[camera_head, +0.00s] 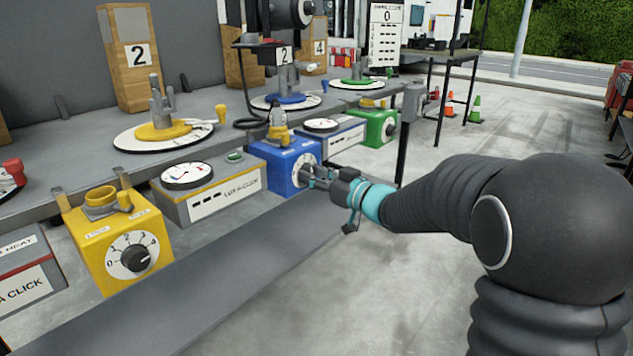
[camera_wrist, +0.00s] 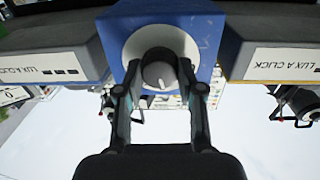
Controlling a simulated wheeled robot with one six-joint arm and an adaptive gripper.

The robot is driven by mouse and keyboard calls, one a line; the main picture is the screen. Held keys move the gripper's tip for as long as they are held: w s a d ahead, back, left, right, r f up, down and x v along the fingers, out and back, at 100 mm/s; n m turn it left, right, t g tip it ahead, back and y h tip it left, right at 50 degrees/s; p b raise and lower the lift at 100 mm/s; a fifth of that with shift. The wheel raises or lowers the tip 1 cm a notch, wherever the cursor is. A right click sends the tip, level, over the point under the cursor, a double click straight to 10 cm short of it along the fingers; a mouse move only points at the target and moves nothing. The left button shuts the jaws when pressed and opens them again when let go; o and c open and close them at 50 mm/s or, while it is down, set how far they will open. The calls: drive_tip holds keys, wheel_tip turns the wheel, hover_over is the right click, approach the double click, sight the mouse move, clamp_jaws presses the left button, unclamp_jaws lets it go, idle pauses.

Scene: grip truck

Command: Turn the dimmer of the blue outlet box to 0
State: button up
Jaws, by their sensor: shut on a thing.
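The blue outlet box (camera_head: 281,168) hangs at the front edge of the long grey bench, near the middle of the head view. It also fills the top middle of the wrist view (camera_wrist: 207,45). Its white dial plate (camera_wrist: 135,45) carries a round grey dimmer knob (camera_wrist: 158,72). My gripper (camera_head: 309,178) reaches it from the right, and its fingers lie on both sides of the knob in the wrist view (camera_wrist: 158,82). The gripper is shut on the knob. A pale pointer mark shows on the knob's face. The blue dial's numbers are too small to read.
A yellow outlet box (camera_head: 120,230) with a 0 to 4 dial stands at left, and a green one (camera_head: 375,128) further back. Grey meter boxes (camera_head: 225,190) flank the blue box closely. A grey rail (camera_head: 190,285) runs in front. Open floor lies to the right.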

drive_tip(key=shift+a+n+g+y+b, duration=0.1)
drive_tip(key=shift+n+g+y+b, duration=0.1)
drive_tip(key=shift+n+b, duration=2.8)
drive_tip(key=shift+a+n+g+y+b, duration=0.15)
drive_tip(key=shift+n+b, duration=1.8)
drive_tip(key=shift+n, duration=2.05)
drive_tip(key=shift+d, duration=0.1)
drive_tip(key=o, duration=1.1)
drive_tip(key=shift+s, duration=0.1)
drive_tip(key=shift+o, duration=0.2)
drive_tip(key=shift+d, duration=0.1)
